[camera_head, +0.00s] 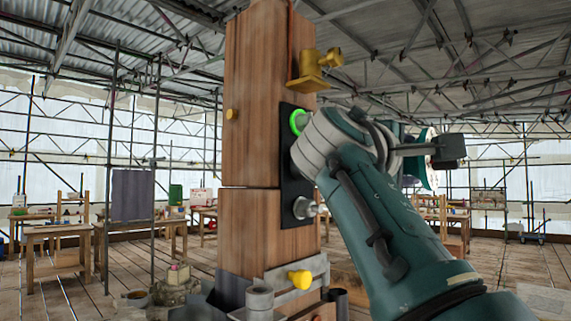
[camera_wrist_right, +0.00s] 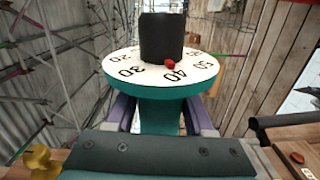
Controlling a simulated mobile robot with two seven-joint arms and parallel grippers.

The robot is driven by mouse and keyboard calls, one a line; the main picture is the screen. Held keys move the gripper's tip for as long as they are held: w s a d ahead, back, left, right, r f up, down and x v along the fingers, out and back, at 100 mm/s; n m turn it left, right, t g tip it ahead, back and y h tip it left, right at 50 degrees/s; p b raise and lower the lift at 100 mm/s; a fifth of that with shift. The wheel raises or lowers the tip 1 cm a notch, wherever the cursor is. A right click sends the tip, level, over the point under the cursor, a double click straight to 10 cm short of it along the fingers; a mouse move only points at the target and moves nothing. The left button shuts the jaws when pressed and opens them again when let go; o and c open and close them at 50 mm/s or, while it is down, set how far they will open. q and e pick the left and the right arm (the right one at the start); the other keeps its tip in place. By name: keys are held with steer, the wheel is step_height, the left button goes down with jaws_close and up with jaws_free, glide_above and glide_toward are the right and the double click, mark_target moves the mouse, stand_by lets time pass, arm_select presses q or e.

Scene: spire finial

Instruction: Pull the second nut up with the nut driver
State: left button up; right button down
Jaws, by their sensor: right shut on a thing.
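The nut driver (camera_wrist_right: 160,78) fills the middle of the right wrist view. It has a teal body, a white numbered dial, a black cylinder on top and a small red marker near the 40. My right gripper (camera_wrist_right: 160,115) is shut on its teal body. Part of the driver (camera_head: 428,165) shows behind my right wrist in the head view. A dark plate (camera_head: 291,170) is on the wooden post (camera_head: 250,130). A bright green ring (camera_head: 297,121) marks its upper part, beside my wrist; the upper nut is hidden. A lower nut (camera_head: 303,208) shows silver on the plate. My left gripper is out of view.
A brass fitting (camera_head: 313,70) juts from the post above the plate. Yellow knobs (camera_head: 299,279) and metal brackets surround its foot. Workbenches (camera_head: 62,240) and scaffolding stand behind. My right arm covers the space right of the post.

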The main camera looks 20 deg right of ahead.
steer(key=shift+w+a+r, duration=0.15)
